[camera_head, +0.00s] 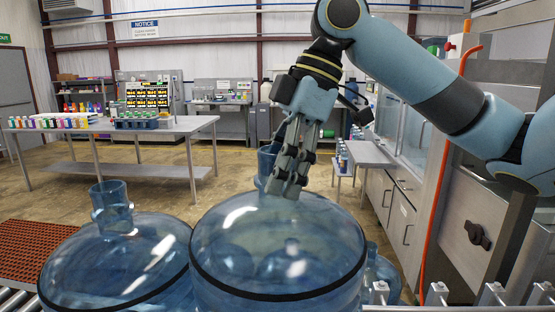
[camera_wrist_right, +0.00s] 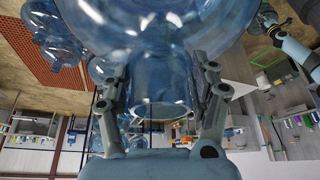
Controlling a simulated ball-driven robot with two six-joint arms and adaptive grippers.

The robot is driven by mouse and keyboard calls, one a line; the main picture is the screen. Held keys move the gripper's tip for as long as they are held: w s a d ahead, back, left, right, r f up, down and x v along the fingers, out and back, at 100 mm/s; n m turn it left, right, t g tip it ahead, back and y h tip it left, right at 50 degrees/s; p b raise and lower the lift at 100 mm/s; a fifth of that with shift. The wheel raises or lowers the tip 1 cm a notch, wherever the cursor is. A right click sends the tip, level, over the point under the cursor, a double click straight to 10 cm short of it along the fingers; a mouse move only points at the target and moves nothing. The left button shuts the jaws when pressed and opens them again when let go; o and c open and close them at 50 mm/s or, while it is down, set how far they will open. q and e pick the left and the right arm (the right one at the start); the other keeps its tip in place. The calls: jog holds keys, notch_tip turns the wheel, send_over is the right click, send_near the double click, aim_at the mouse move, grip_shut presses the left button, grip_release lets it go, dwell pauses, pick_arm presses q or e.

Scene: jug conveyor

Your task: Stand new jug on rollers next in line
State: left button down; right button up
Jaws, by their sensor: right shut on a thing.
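A large clear blue jug (camera_head: 280,245) stands upright in the near middle of the head view. My right gripper (camera_head: 288,180) comes down from above and is shut on its neck. The right wrist view shows the jug's neck (camera_wrist_right: 160,90) between the two fingers. A second blue jug (camera_head: 115,265) stands upright at its left, with its neck free. Rollers (camera_head: 14,298) show at the bottom left corner. The jugs' bases are out of the head view, so I cannot tell what bears the held jug. A light blue arm, probably my left, shows in the right wrist view; its gripper (camera_wrist_right: 266,20) is small and unclear.
Another blue jug (camera_head: 382,275) is partly hidden at the right behind the held one. Metal posts (camera_head: 440,291) line the bottom right. A rust-red floor grating (camera_head: 40,245) lies at the left. A table with bottles (camera_head: 110,135) and a steel cabinet (camera_head: 475,220) stand farther off.

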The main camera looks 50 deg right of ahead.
aim_at(279, 213)
jog(key=shift+s+f, duration=0.1)
jog(key=shift+f, duration=0.35)
notch_tip(279, 213, down, 4)
jog(key=shift+r+b, duration=0.1)
jog(key=shift+b, duration=0.5)
jog(key=shift+f+b, duration=0.5)
jog(key=shift+f, duration=0.55)
jog(key=o, duration=1.8)
jog(key=shift+c, duration=0.2)
jog(key=v, duration=0.5)
jog(key=shift+s+d+r, duration=0.1)
jog(key=shift+d+r, duration=0.1)
jog(key=shift+r, duration=0.15)
jog(key=shift+v, duration=0.85)
